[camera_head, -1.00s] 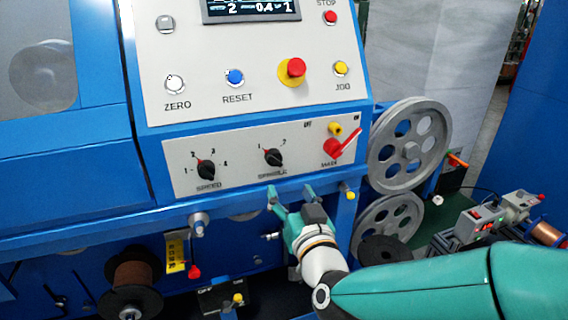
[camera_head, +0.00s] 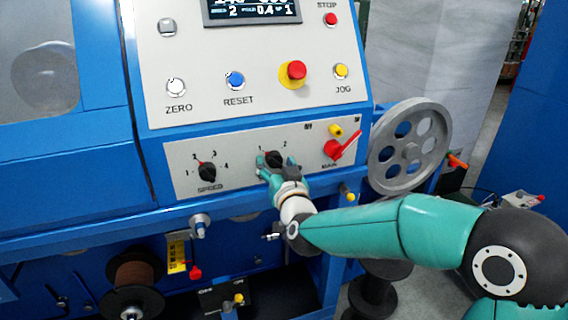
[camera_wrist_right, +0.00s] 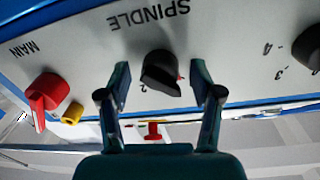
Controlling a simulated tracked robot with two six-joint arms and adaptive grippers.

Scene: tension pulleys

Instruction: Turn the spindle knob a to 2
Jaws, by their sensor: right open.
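The black spindle knob (camera_head: 274,157) sits on the pale lower panel between the marks 1 and 2. In the right wrist view, which is upside down, the knob (camera_wrist_right: 160,72) has a red mark at its right edge, on the side away from the figure 2 (camera_wrist_right: 143,87). My right gripper (camera_head: 270,161) is open at the knob. In the wrist view its two fingers (camera_wrist_right: 160,84) stand on either side of the knob with gaps showing. The fingers partly hide the knob in the head view. My left gripper is out of view.
The speed knob (camera_head: 207,172) is left of the spindle knob. The red main switch (camera_head: 334,149) and a yellow knob (camera_head: 336,131) are to the right. A red emergency button (camera_head: 293,72) is above. A spoked grey wheel (camera_head: 409,146) stands at the machine's right side.

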